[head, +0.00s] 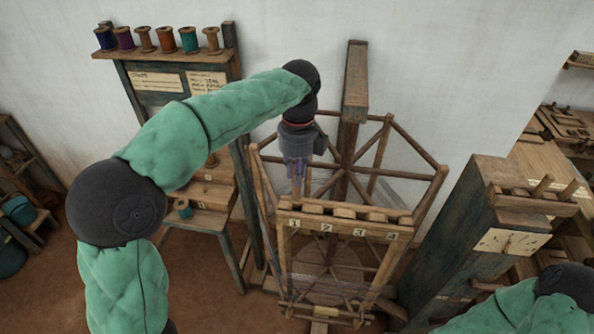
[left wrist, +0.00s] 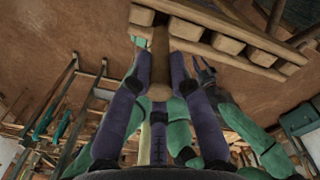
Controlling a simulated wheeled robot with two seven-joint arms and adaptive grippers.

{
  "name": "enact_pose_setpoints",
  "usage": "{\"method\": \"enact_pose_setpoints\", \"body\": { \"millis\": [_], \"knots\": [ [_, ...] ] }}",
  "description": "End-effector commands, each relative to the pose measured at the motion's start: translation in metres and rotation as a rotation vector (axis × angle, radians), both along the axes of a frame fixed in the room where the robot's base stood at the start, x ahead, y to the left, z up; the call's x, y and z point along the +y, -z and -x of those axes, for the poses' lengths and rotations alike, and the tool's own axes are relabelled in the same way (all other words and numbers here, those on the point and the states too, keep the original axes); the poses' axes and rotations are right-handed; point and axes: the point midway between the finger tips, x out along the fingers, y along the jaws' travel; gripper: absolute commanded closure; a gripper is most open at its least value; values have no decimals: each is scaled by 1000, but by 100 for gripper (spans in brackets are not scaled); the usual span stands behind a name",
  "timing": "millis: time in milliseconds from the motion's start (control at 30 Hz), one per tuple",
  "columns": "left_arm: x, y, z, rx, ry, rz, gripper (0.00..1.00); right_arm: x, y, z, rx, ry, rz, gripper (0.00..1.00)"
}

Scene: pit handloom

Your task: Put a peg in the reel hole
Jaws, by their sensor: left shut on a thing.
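The wooden reel (head: 375,216) stands in the middle of the head view, its front bar marked 1 to 4. My left gripper (head: 298,188) points down just behind the bar, above the end marked 1. In the left wrist view my left gripper (left wrist: 158,75) has its purple fingers closed around a brown wooden peg (left wrist: 159,48). The peg's far end overlaps the reel's blocked bar (left wrist: 225,52) between two blocks. I cannot tell whether it is in a hole.
A post (head: 455,240) at the right carries a small rack with more pegs (head: 541,186). A shelf of thread spools (head: 167,40) stands at the upper left, with a lower stand below it. The reel's slanted bars surround my left gripper closely.

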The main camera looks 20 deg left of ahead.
Motion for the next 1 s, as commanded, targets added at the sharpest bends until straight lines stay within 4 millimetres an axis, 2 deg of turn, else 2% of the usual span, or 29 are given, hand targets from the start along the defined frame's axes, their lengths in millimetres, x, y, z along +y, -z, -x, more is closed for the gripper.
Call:
{"method": "enact_pose_setpoints", "body": {
  "millis": [167,1000],
  "knots": [
    [0,13,0,0,0,0,100,0,13,0,0,0,0,60],
    [0,61,0,0,0,0,100,0,40,0,0,0,0,60]
  ]
}}
